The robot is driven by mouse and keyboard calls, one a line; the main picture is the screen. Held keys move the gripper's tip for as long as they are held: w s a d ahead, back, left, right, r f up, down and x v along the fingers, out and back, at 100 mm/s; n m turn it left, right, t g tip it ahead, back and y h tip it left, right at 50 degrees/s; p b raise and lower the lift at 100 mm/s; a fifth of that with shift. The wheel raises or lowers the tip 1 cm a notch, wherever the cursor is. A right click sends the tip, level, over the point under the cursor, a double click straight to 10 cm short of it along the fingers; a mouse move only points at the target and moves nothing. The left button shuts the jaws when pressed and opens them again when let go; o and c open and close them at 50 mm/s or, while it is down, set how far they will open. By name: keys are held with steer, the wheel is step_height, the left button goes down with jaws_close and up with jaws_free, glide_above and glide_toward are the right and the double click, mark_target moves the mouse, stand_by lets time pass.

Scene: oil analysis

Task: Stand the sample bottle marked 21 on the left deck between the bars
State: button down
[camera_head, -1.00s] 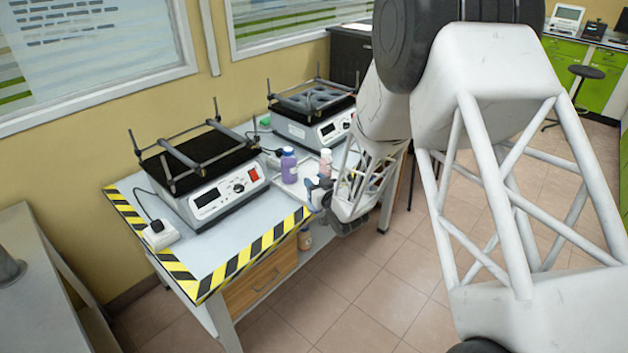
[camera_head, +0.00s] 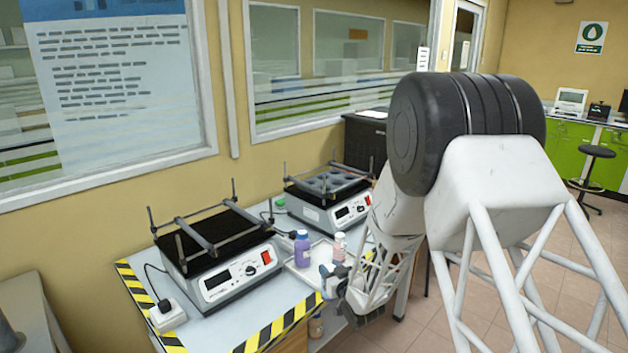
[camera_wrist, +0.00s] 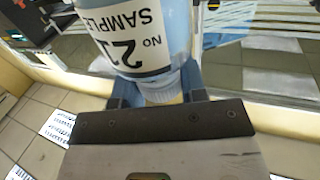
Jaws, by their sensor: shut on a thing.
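My gripper (camera_head: 333,284) is over the front right of the table, in front of the tray. In the wrist view my gripper (camera_wrist: 157,100) is shut on the cap end of a clear bluish sample bottle (camera_wrist: 181,45), whose white label reads SAMPLE NO 21, upside down in the picture. In the head view the held bottle is hard to make out among the blue fingers. The left shaker has a black deck (camera_head: 238,230) with grey bars (camera_head: 194,233) across it on corner posts. I see no bottle on this deck.
A purple bottle (camera_head: 302,248) and a pinkish bottle with a white cap (camera_head: 339,246) stand on a tray (camera_head: 300,272) right of the left shaker. A second shaker (camera_head: 330,205) with a holed deck stands behind. A plug (camera_head: 167,315) sits at the table's left.

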steer(key=d+f+m+h, duration=0.1)
steer(key=d+f+h, duration=0.1)
steer(key=d+f, duration=0.4)
steer(key=d+f+m+t+h, duration=0.1)
steer(key=d+f, duration=0.5)
steer(key=f, duration=0.8)
steer(key=d+f+m+h, duration=0.3)
steer(key=d+f, duration=0.4)
steer(key=f, duration=0.4)
steer(key=shift+s+t+h, duration=0.4)
steer(key=shift+s+h, duration=0.05)
steer(key=shift+h, duration=0.45)
